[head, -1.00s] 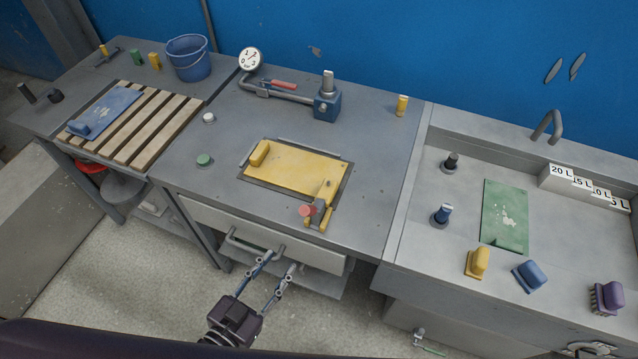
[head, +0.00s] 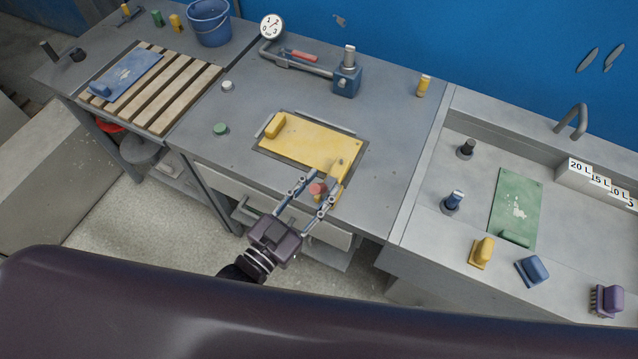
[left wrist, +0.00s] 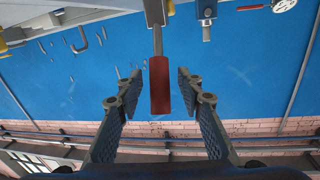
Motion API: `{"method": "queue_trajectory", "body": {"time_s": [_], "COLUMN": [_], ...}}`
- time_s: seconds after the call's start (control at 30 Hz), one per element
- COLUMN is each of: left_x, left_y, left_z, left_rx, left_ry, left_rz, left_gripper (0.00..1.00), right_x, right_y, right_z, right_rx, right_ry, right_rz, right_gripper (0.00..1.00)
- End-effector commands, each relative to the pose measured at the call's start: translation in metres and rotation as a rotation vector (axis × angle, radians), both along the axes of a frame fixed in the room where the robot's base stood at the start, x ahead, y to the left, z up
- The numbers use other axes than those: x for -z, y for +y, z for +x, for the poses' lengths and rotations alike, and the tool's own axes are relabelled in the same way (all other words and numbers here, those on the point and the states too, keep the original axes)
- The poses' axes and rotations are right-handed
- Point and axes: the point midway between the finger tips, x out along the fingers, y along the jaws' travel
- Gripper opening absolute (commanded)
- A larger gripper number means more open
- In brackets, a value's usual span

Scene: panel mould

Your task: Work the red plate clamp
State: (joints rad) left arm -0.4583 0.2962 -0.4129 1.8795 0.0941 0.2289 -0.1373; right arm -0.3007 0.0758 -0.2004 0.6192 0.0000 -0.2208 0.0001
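The plate clamp (head: 337,172) stands at the front right corner of the yellow plate (head: 306,142). Its red handle (head: 317,188) points up toward the head camera. My left gripper (head: 316,184) is open, with one finger on each side of the red handle. In the left wrist view, the red handle (left wrist: 159,85) stands between the spread fingers, with a visible gap on both sides. The fingers partly hide the clamp's base in the head view. My right gripper is in neither view.
A gauge (head: 271,27) and a press-like arm with a blue block (head: 347,81) stand behind the plate. A green button (head: 221,129) and a white button (head: 228,86) are to its left. A drawer handle (head: 243,207) sticks out below the table edge. The sink unit (head: 419,205) is at right.

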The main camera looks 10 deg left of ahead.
Motion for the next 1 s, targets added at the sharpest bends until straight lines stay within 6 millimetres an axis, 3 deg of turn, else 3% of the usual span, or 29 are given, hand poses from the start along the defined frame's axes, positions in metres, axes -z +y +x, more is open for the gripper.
{"method": "queue_trajectory", "body": {"time_s": [0.27, 0.57, 1.0], "left_x": [0.0008, 0.0007, 0.0029], "left_y": [-0.0007, -0.0006, -0.0003], "left_z": [0.0009, 0.0007, 0.0], "left_rx": [0.0, 0.0, 0.0], "left_ry": [0.001, 0.001, -0.008], "left_rz": [0.0, 0.0, -0.003], "left_gripper": [0.33, 0.0, 0.0], "right_x": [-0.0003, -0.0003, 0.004], "right_y": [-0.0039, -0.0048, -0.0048], "right_z": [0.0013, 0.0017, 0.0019], "right_rx": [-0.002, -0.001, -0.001], "right_ry": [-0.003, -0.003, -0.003], "right_rz": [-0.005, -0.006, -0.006], "right_gripper": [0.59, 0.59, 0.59]}}
